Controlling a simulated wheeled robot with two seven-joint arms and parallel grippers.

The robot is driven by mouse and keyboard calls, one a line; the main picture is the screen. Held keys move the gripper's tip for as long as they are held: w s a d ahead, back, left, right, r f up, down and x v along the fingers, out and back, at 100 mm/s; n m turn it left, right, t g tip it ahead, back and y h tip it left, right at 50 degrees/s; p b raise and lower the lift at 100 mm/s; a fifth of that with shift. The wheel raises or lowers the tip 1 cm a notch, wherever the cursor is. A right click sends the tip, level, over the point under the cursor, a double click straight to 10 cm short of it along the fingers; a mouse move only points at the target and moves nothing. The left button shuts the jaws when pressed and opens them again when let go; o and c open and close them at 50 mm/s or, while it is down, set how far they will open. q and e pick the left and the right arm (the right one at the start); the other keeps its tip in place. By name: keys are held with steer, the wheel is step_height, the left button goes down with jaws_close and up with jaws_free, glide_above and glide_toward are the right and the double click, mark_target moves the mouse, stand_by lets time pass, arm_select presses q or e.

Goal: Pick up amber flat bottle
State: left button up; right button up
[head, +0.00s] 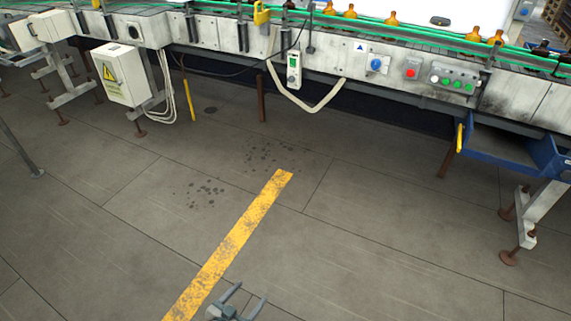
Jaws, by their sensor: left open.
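Several small amber bottles stand on the conveyor at the top of the head view, such as one amber bottle (391,18) near the middle and another amber bottle (496,38) further right. They are small and partly cut by the frame edge, so I cannot tell which is the flat one. My left gripper (252,292) shows at the bottom edge, its two fingers apart with nothing between them. It is far from the conveyor and the bottles. My right gripper is not in view.
The conveyor (330,62) with green rails runs across the top, with buttons and a hanging cable loop on its front. A blue tray (500,150) juts out at right. A white electrical box (122,78) hangs at left. The floor with a yellow stripe (235,240) is clear.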

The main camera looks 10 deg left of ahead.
arm_select(q)
steer(key=s+f+g+y, duration=0.1)
steer(key=s+f+g, duration=0.1)
steer(key=s+f, duration=0.4)
steer(key=s+a+f+n+g+y, duration=0.1)
steer(key=s+f+g, duration=0.2)
steer(key=s+f, duration=0.4)
steer(key=s+a+f+n+g+y, duration=0.1)
steer(key=s+f+g, duration=0.2)
steer(key=s, duration=1.5)
step_height(320, 180, down, 4)
steer(key=shift+s+r, duration=0.15)
steer(key=shift+s, duration=0.15)
